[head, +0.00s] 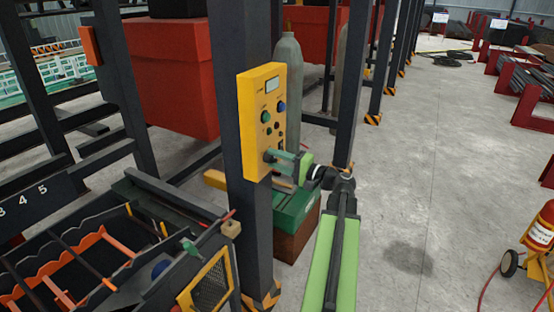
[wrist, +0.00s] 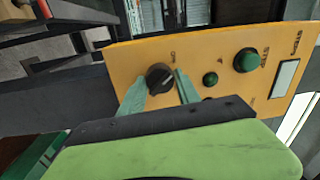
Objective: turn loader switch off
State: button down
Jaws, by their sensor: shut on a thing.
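A yellow control box (head: 253,95) is mounted on a dark post, and its face also shows in the wrist view (wrist: 125,60). The black rotary switch (wrist: 160,78) sits on this face, with a pale pointer line and small lettering beside it. My gripper (head: 270,156) reaches the lower part of the box. In the wrist view, its two green fingers stand on either side of the switch knob, shut on it. In the head view the gripper mostly covers the knob. The part of the box below the fingers is hidden by my gripper body.
A large green button (wrist: 246,60), a small green one (wrist: 210,79) and a display (wrist: 285,78) share the panel. The dark post (head: 250,225) stands below the box. A grey gas cylinder (head: 288,65) is behind. Open concrete floor (head: 430,170) lies to the right.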

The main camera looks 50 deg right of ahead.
jog(key=shift+n, duration=0.7)
jog(key=c, duration=0.9)
grip_release()
jog(key=shift+d, duration=0.1)
jog(key=b+v, duration=0.1)
jog(key=v, duration=1.6)
jog(key=shift+s+d+r, duration=0.1)
jog(key=shift+s+d, duration=0.05)
jog(key=shift+s, duration=0.1)
